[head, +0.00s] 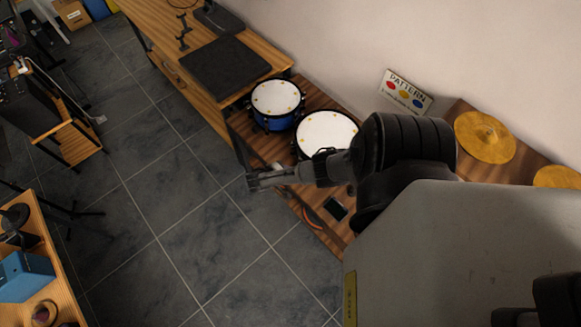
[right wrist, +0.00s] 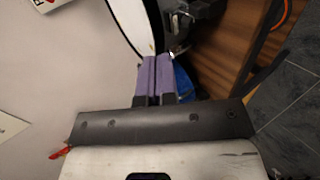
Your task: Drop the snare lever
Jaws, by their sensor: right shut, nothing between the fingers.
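The drum with a large white head (head: 327,132) stands on the wooden table, partly hidden by my right arm in the head view. In the right wrist view its white head (right wrist: 128,18) and dark rim show at the top. Dark hardware (right wrist: 190,15) on the drum's side, possibly the snare lever, sits just beyond the fingertips; its exact position is unclear. My right gripper (head: 252,181) is shut and empty, its purple fingers (right wrist: 155,60) together close to the drum's side. I cannot tell if they touch it. My left gripper is not in view.
A blue drum (head: 277,104) stands beside the white-headed drum. A dark phone-like object (head: 335,208) and an orange curved item (head: 313,217) lie near the table's front edge. Grey floor in front is clear.

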